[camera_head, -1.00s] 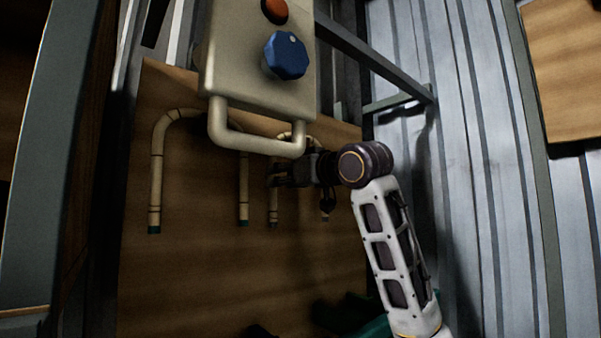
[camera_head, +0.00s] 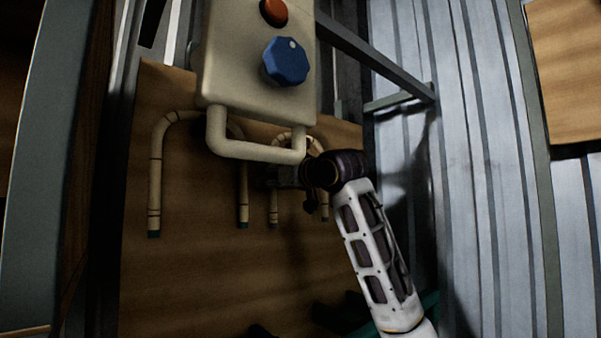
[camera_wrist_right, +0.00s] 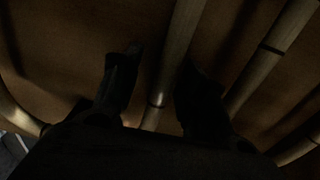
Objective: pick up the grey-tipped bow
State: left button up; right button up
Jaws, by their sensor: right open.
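The grey-tipped bow (camera_head: 274,205) is a bent rattan piece, its legs hanging down against the brown board. Its arch is partly hidden by the machine's handle, and my gripper and wrist cover part of its legs. My right gripper (camera_head: 279,174) is dark and hard to make out at its left leg. In the right wrist view, my two open fingers (camera_wrist_right: 158,82) stand on either side of a pale rattan rod (camera_wrist_right: 176,55); I cannot tell whether they touch it. My left gripper is not in view.
A larger green-tipped bow (camera_head: 155,190) hangs to the left, its right leg close to the grey-tipped bow. A beige control box (camera_head: 225,75) with a blue knob (camera_head: 286,61) and a tubular handle (camera_head: 255,152) stands in front above.

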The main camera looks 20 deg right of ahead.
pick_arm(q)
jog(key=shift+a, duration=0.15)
pick_arm(e)
jog(key=shift+c, duration=0.4)
grip_shut()
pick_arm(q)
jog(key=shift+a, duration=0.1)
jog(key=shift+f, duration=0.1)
pick_arm(e)
jog(key=shift+s+r, duration=0.1)
jog(key=shift+r, duration=0.1)
